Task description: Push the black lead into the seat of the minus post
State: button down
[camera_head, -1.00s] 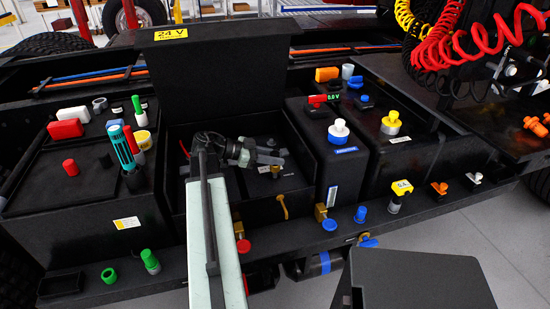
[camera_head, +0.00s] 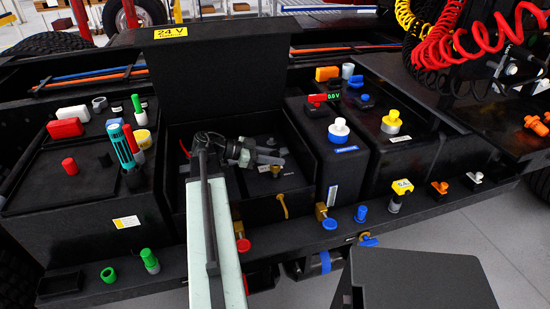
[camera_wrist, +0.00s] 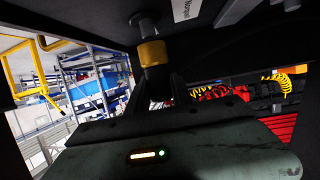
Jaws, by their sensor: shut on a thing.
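My gripper (camera_head: 272,158) reaches into the open black battery box (camera_head: 258,210), near its right side. In the wrist view my gripper (camera_wrist: 158,92) is shut on a dark piece, which I take to be the black lead (camera_wrist: 157,80). A brass-coloured collar with a grey end (camera_wrist: 152,52) shows just beyond the fingers, in line with the held piece. I cannot tell whether it belongs to the lead or to the minus post. The minus post and its seat cannot be made out clearly. My arm and gripper hide part of the box.
The raised lid (camera_head: 222,90) with a yellow 24 V label stands behind the box. A green voltage readout (camera_head: 334,97) shows 0.0 V at the right. The box walls stand close around my gripper. A brass hook (camera_head: 282,205) is on the front wall.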

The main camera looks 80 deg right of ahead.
jog(key=shift+f+b, duration=1.35)
jog(key=shift+f, duration=0.15)
jog(key=c, duration=1.1)
grip_release()
jog(key=shift+o, duration=0.2)
jog(key=shift+w, duration=0.1)
jog(key=p+v, duration=0.2)
jog(key=v, duration=0.5)
jog(key=shift+w+a+r+p, duration=0.15)
jog(key=shift+w+r+p, duration=0.05)
jog(key=shift+w+p, duration=0.15)
